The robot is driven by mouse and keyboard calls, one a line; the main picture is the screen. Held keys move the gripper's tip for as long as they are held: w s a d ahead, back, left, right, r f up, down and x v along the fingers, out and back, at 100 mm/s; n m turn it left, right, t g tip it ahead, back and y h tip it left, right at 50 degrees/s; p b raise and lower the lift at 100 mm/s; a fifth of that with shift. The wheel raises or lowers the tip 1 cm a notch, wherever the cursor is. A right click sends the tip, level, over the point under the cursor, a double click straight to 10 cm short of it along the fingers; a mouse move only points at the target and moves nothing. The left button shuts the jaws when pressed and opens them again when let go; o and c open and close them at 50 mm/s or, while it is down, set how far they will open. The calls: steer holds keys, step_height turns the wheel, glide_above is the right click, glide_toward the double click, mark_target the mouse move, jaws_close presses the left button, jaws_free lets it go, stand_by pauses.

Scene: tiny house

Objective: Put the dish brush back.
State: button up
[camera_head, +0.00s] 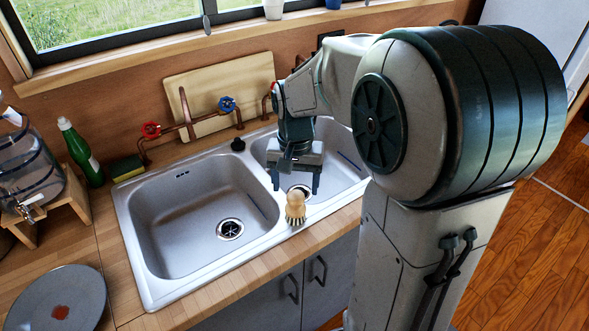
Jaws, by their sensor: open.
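The dish brush (295,208) has a round wooden head with dark bristles. It stands on the front part of the divider between the two sink basins, near the counter's front edge. No holder for the brush can be made out.
The steel double sink (150,262) has a left basin and a right basin. Red and blue tap handles (227,104) and copper pipes stand behind it, with a cutting board (215,85) against the wall. A green bottle (80,152), a sponge (127,167) and a plate (60,300) are at left.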

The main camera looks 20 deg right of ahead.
step_height(320, 180, up, 4)
steer(key=shift+s+r, duration=0.1)
steer(key=shift+r, duration=0.05)
steer(key=s+f+n+t, duration=0.1)
steer(key=s+n+t, duration=0.2)
steer(key=s, duration=1.1)
steer(key=shift+n, duration=0.9)
steer(key=shift+a, duration=0.1)
